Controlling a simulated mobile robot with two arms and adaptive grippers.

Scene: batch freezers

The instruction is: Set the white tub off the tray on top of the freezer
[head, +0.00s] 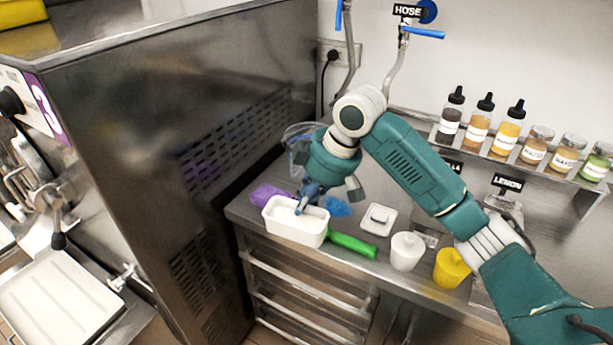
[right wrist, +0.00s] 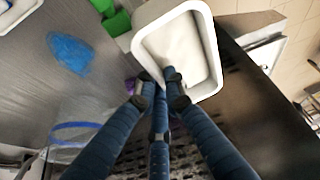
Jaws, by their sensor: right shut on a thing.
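The white tub (head: 294,233) is a rectangular open container with white contents, at the counter's front left, close beside the freezer. My right gripper (head: 308,203) is shut on the tub's wall at the rim. In the right wrist view the fingers (right wrist: 160,92) grip the near rim of the tub (right wrist: 137,45). I cannot tell whether the tub touches the counter. The freezer (head: 170,110) is a tall steel machine marked 3; part of its flat top (head: 95,32) shows. A white tray (head: 58,312) is at its front, lower left. My left gripper is out of view.
A bottle shelf (head: 478,146) is behind. A yellow object (head: 22,12) is on the freezer top.

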